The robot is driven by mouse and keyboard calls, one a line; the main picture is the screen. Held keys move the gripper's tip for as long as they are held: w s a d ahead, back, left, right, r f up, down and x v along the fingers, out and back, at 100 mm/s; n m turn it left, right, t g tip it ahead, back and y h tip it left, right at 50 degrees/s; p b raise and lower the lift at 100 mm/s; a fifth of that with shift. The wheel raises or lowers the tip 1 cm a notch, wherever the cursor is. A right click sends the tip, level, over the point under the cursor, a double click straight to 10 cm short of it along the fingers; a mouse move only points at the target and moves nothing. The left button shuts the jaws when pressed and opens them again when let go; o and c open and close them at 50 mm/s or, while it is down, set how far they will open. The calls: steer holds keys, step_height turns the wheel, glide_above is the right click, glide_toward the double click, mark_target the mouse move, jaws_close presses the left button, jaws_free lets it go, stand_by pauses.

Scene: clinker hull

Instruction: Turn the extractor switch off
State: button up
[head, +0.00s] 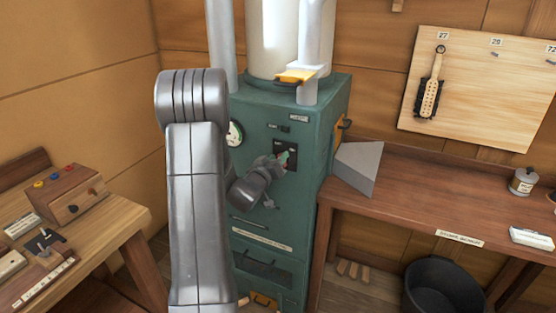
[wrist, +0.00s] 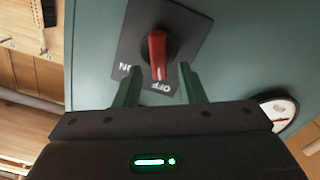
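The extractor switch (wrist: 157,52) is a red handle with a white line, on a dark plate (wrist: 183,28) marked ON and OFF on the green cabinet. The lettering is upside down in the wrist view. The handle's white-marked end lies by the OFF lettering, with ON to its left. My gripper (wrist: 160,68) is open, its green fingers on either side of the handle's end, with gaps on both sides. In the head view my gripper (head: 286,158) is at the dark switch plate (head: 291,148) on the cabinet front and partly hides the switch.
The green cabinet (head: 315,130) has a round gauge (head: 235,133) left of the switch. A grey wedge-shaped box (head: 358,166) sits on the right bench (head: 420,190). A wooden box with coloured buttons (head: 70,195) stands on the left table. A black bucket (head: 440,285) is under the bench.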

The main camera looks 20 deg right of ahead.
steer(key=b+v, duration=0.2)
steer(key=v, duration=1.1)
steer(key=shift+b, duration=0.35)
steer(key=shift+d, duration=0.1)
steer(key=p+x, duration=0.3)
steer(key=x, duration=1)
steer(key=shift+w+d+r, duration=0.15)
steer(key=shift+w+d, duration=0.1)
steer(key=shift+w, duration=0.1)
steer(key=shift+s+m, duration=0.15)
steer(key=shift+m, duration=0.35)
steer(key=shift+a, duration=0.1)
